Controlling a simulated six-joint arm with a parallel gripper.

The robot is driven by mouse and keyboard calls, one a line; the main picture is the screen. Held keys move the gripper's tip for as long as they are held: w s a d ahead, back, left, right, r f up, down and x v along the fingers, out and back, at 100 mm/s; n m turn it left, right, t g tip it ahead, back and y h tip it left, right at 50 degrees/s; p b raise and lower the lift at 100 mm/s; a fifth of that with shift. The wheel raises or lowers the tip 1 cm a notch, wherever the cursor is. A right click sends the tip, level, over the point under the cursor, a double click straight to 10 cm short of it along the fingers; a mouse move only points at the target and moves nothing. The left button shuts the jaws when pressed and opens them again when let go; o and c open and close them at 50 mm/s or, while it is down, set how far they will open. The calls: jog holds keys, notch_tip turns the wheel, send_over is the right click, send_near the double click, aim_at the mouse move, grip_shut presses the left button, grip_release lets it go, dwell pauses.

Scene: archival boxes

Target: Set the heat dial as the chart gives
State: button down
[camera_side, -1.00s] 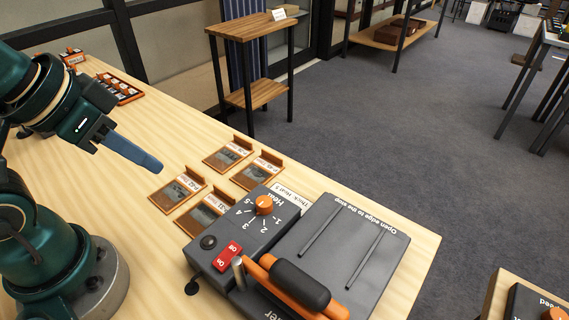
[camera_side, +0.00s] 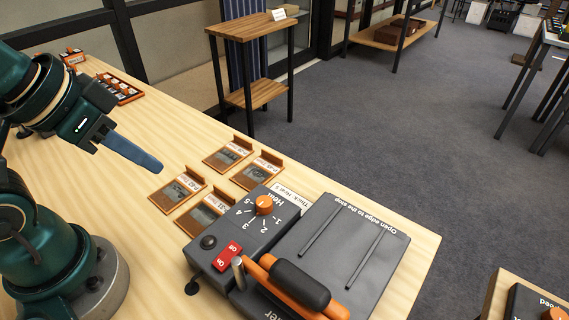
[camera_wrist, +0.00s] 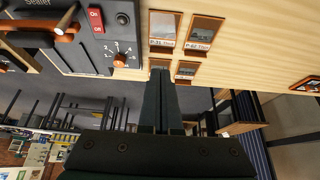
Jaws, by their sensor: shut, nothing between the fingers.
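The heat dial (camera_side: 264,205) is an orange knob on the dark grey sealer (camera_side: 318,240), ringed by white numbers 1 to 5. It also shows in the wrist view (camera_wrist: 120,60). I cannot tell exactly which number its mark points to. A white card (camera_side: 288,196) beside the dial reads "Thick: Heat 5", partly cut off by the sealer. My gripper (camera_side: 150,163) is shut and empty, its fingers together, in the air left of the sealer and apart from the dial. In the wrist view its dark fingers (camera_wrist: 161,76) point toward the small trays.
Several brown trays with grey pouches and labels, such as one (camera_side: 178,190), lie left of the sealer. A red switch (camera_side: 227,256) and an orange-armed lever with a dark handle (camera_side: 300,284) are on the sealer. An orange rack (camera_side: 120,88) stands far left.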

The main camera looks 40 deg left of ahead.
jog(key=c, duration=0.8)
grip_release()
jog(key=shift+o, duration=1.1)
jog(key=shift+n, duration=0.5)
jog(key=w+r+n, duration=0.3)
jog(key=n, duration=0.2)
jog(key=n+g, duration=0.5)
jog(key=g, duration=0.1)
send_over(264, 201)
notch_tip(264, 201, down, 9)
jog(key=shift+r, duration=0.1)
jog(key=shift+f, duration=2.5)
jog(key=shift+c, duration=0.3)
